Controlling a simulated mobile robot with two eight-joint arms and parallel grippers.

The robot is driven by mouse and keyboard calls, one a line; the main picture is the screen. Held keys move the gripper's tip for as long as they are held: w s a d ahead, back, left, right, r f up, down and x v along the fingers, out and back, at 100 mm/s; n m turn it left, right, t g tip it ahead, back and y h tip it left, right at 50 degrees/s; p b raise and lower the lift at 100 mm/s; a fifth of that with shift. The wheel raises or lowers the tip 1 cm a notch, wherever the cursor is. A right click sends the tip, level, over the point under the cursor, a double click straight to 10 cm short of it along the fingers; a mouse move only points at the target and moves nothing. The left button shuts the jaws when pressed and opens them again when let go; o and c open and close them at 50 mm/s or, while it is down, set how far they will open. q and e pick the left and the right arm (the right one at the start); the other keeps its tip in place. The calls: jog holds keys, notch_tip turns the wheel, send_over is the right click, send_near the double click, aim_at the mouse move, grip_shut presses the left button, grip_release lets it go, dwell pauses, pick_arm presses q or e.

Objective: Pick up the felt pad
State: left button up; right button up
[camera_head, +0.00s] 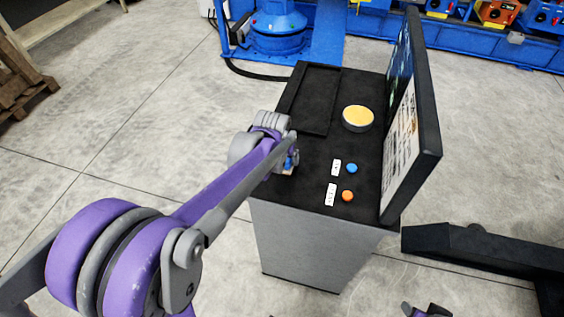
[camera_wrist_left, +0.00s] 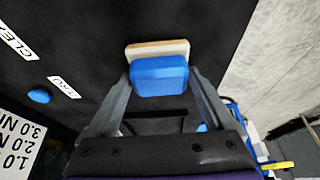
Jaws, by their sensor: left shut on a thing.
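The felt pad (camera_wrist_left: 158,48) shows in the left wrist view as a beige slab with a blue block-shaped grip (camera_wrist_left: 160,76) on it. My left gripper (camera_wrist_left: 159,80) has a finger on each side of the blue grip and is shut on it. The pad is over the black console top; I cannot tell whether it touches it. In the head view the blue grip (camera_head: 290,161) is small and partly hidden by my left gripper (camera_head: 289,158), near the console's left edge. A bit of my right gripper (camera_head: 426,311) shows at the bottom edge, too cut off to read.
The black console top (camera_head: 315,180) has a recessed tray area (camera_head: 308,98), a round yellow-topped disc (camera_head: 358,117), a blue button (camera_head: 352,168) and an orange button (camera_head: 347,196). A tall screen (camera_head: 411,125) stands along its right side. Blue machinery (camera_head: 277,28) stands behind.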

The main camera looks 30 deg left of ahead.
pick_arm(q)
notch_tip(320, 180, up, 10)
jog(key=shift+p, duration=0.4)
jog(key=o, duration=1)
jog(key=shift+c, duration=0.2)
jog(key=c, duration=0.6)
